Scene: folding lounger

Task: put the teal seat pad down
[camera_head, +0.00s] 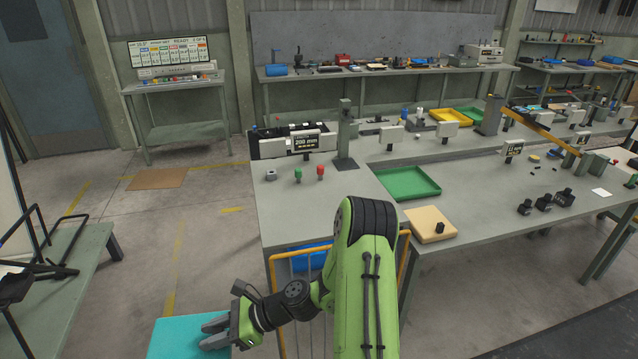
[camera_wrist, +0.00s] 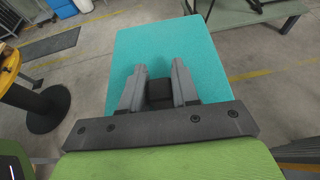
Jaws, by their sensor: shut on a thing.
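The teal seat pad (camera_head: 183,336) is a flat teal slab at the bottom left of the head view, partly cut off by the frame's lower edge. It fills the middle of the wrist view (camera_wrist: 168,50), stretching out beyond the fingers. My gripper (camera_head: 215,333) is at the pad's right side in the head view. In the wrist view its two grey fingers (camera_wrist: 158,92) lie over the pad with a dark block between them. My gripper is shut on the pad. The pad appears held above the concrete floor, though the gap beneath it is hidden.
A grey-green bench (camera_head: 62,285) with black tube frames stands at the left. The large workbench (camera_head: 345,182) holds a green tray (camera_head: 408,184) and small parts. An orange-railed cart (camera_head: 284,256) stands close by my arm. Open floor (camera_head: 205,235) lies between bench and workbench.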

